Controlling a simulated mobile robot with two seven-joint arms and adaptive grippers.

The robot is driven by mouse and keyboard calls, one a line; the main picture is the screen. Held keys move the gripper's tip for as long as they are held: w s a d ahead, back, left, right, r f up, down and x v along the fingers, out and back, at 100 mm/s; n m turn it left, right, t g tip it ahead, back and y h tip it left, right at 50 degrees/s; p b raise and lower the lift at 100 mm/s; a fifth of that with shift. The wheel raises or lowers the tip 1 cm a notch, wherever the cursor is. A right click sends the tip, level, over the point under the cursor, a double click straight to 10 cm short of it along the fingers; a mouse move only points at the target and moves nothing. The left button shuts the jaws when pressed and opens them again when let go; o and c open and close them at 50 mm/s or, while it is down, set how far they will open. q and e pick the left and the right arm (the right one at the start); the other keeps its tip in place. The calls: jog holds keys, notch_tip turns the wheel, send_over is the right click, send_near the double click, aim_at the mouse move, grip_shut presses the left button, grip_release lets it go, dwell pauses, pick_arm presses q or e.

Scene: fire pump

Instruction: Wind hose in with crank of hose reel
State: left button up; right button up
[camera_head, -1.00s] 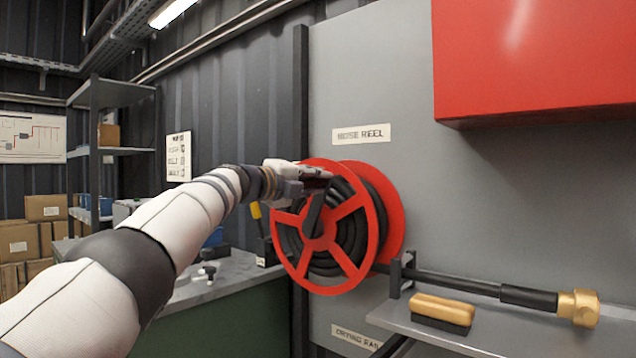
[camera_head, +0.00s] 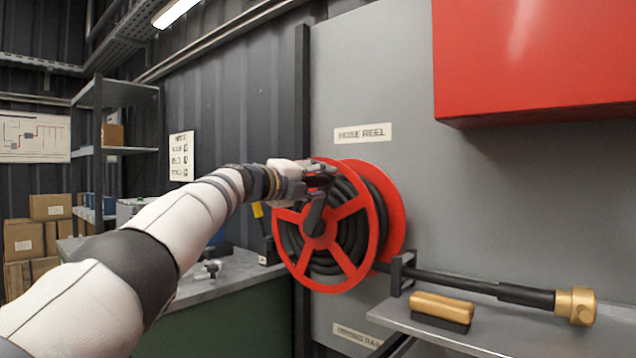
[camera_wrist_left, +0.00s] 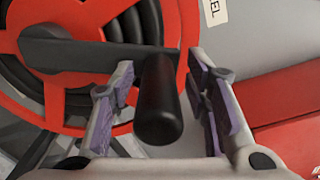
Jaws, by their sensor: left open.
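The red hose reel (camera_head: 377,208) is mounted on the grey wall panel, with black hose (camera_head: 350,240) coiled on it. Its dark crank arm (camera_head: 314,215) points up from the hub. In the left wrist view the crank's black handle (camera_wrist_left: 159,100) points toward the camera. My left gripper (camera_head: 325,172) is at the upper part of the reel. In the left wrist view its open fingers (camera_wrist_left: 165,95) stand on both sides of the handle, with a gap visible on each side. My right gripper is not in view.
The hose's end with a brass nozzle (camera_head: 576,306) rests over a grey shelf (camera_head: 450,334) at right, by a wooden-backed brush (camera_head: 441,308). A red cabinet (camera_head: 530,60) hangs above. A workbench (camera_head: 235,275) stands left of the reel.

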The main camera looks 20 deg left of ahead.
pick_arm(q)
jog(key=shift+s+a+r, duration=0.15)
jog(key=shift+a, duration=0.2)
jog(key=v, duration=1.1)
jog(key=shift+s+d, duration=0.2)
jog(key=shift+s, duration=0.15)
